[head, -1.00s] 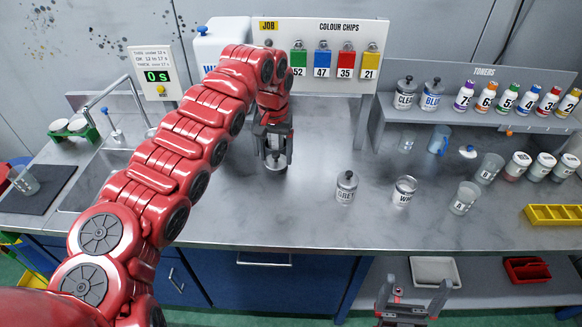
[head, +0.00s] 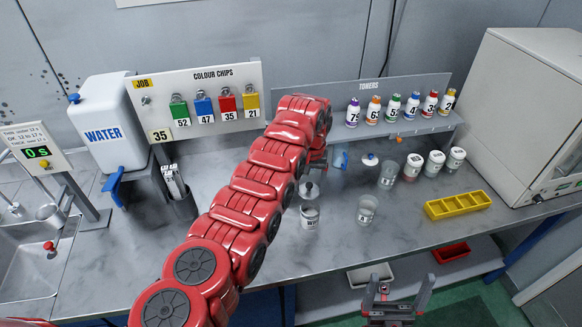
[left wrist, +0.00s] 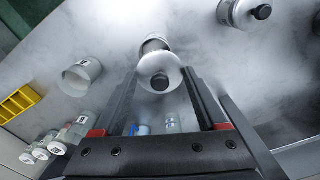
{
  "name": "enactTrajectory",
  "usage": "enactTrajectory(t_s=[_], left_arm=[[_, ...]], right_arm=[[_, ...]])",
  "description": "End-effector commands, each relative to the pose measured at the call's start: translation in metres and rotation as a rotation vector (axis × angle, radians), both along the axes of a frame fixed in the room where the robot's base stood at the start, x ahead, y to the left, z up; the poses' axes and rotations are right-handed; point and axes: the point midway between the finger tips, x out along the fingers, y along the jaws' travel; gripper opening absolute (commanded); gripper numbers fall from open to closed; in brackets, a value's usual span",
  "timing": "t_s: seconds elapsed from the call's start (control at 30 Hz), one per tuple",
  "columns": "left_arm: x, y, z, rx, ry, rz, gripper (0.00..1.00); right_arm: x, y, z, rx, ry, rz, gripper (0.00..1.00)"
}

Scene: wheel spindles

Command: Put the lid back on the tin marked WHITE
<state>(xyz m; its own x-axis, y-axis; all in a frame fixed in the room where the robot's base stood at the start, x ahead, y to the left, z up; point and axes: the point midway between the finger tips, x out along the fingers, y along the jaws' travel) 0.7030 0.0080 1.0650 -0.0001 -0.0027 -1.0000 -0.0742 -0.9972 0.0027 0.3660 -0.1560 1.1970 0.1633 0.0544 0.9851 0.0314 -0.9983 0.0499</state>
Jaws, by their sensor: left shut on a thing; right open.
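The tin marked WHITE (head: 309,219) stands on the counter just right of my left arm; its label is partly blurred. A silver lid (head: 309,190) with a dark knob is above its mouth, apart from it. In the left wrist view my left gripper (left wrist: 158,80) is shut on this lid (left wrist: 160,73), knob towards the camera. The tin (left wrist: 153,42) shows partly behind the lid, so the two look not quite lined up from there. In the head view my arm hides most of that gripper. My right gripper (head: 397,290) is open and empty at the counter's front.
A clear labelled cup (head: 367,209) stands right of the tin, with another cup (head: 388,175) behind. A yellow tray (head: 458,204) lies farther right. A lidded tin (left wrist: 245,12) shows in the left wrist view. Toner bottles (head: 393,108) line the back shelf. Bare counter lies in front of the tin.

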Motion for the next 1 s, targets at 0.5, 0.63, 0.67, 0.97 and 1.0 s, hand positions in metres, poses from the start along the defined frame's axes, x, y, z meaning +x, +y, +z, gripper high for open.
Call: enactTrajectory(t_s=[0.5, 0.63, 0.67, 0.97, 1.0], left_arm=[[-0.003, -0.008, -0.027, 0.003, -0.003, -0.005, 0.23], [-0.004, -0.007, -0.043, 0.003, 0.001, -0.005, 0.23], [-0.004, -0.007, -0.046, 0.004, 0.002, -0.005, 0.23], [-0.003, -0.007, -0.068, 0.002, -0.003, -0.004, 0.23], [-0.002, -0.007, -0.068, 0.002, -0.003, -0.004, 0.23]], right_arm=[[0.000, 0.000, -0.001, 0.000, 0.000, 0.000, 1.00], [0.000, 0.000, -0.010, 0.000, 0.000, 0.000, 1.00], [0.000, 0.000, -0.012, 0.000, 0.000, 0.000, 1.00], [0.000, 0.000, -0.032, 0.000, 0.000, 0.000, 1.00], [0.000, 0.000, -0.032, 0.000, 0.000, 0.000, 1.00]])
